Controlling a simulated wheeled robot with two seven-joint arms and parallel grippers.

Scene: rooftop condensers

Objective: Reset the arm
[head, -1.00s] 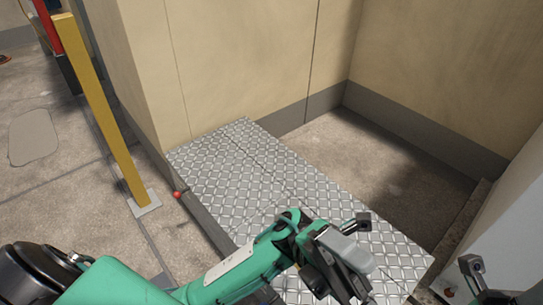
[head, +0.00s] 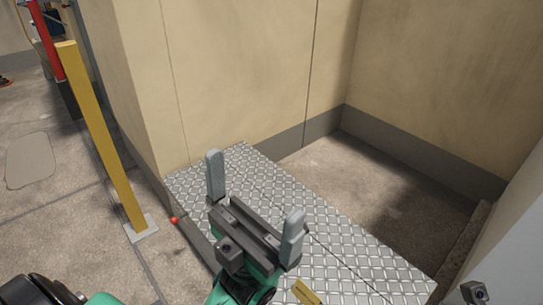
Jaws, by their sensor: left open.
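My left gripper (head: 254,210) is in the lower middle of the head view, over the metal tread-plate surface (head: 350,250). Its two grey fingers stand wide apart and point up and away from me, with nothing between them. My green left arm comes up from the bottom edge behind it. Of my right arm only a small dark part shows at the bottom right corner, and its gripper is out of the picture.
A yellow post (head: 102,140) on a grey foot stands at the left. A small red ball-like thing (head: 174,220) sits by the plate's left edge. Beige walls (head: 240,70) close off the back. A recessed concrete floor (head: 375,180) lies right of the plate.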

